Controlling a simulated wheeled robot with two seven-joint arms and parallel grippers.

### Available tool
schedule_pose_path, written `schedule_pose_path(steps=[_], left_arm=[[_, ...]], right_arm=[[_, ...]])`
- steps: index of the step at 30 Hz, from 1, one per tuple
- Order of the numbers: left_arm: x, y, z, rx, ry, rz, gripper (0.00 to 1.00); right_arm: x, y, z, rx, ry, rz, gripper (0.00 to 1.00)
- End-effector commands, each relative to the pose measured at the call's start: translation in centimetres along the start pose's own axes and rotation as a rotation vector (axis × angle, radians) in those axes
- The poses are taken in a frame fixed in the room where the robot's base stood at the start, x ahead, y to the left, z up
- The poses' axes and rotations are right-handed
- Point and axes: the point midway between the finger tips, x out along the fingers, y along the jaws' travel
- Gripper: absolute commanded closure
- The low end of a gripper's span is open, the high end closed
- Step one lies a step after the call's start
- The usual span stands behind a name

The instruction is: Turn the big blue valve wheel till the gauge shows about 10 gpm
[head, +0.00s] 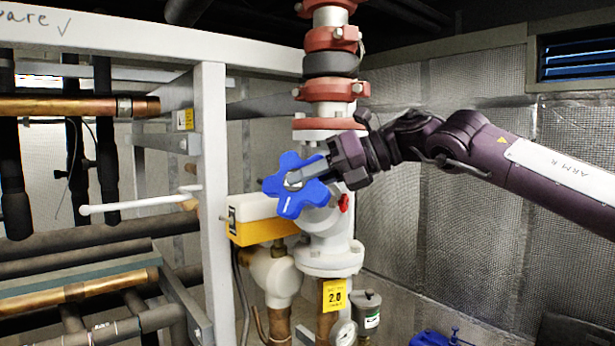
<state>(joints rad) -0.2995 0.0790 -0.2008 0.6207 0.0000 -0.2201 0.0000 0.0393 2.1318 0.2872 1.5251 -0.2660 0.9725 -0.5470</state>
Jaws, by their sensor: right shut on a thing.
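The big blue valve wheel (287,205) is in the middle of the head view, on the front of a white valve body on the vertical pipe. My right gripper (306,174) comes in from the right and is shut on the wheel, its fingers across the hub area and hiding part of it. A small round gauge (344,332) shows at the bottom edge, partly cut off; its reading is too small to tell. My left gripper is not in view.
A white frame post (213,200) stands just left of the wheel, with a white lever handle (140,204) further left. A yellow 2.0 tag (334,295) hangs lower down. The right side is mostly open before the wall.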

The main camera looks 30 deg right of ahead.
Motion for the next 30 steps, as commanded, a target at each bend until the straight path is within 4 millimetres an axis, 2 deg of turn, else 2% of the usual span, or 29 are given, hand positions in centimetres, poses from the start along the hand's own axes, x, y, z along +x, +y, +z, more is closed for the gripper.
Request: schedule_pose_path(steps=[6, 15, 30], left_arm=[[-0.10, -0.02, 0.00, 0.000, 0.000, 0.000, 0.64], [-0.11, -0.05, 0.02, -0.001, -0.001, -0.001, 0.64], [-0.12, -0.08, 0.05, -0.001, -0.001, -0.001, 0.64]], right_arm=[[0.09, -0.03, 0.55, -0.002, 0.183, -0.007, 1.00], [0.16, 0.01, 0.82, -0.003, 0.361, -0.003, 1.00], [0.07, 0.11, 0.99, -0.004, 0.440, 0.000, 1.00]])
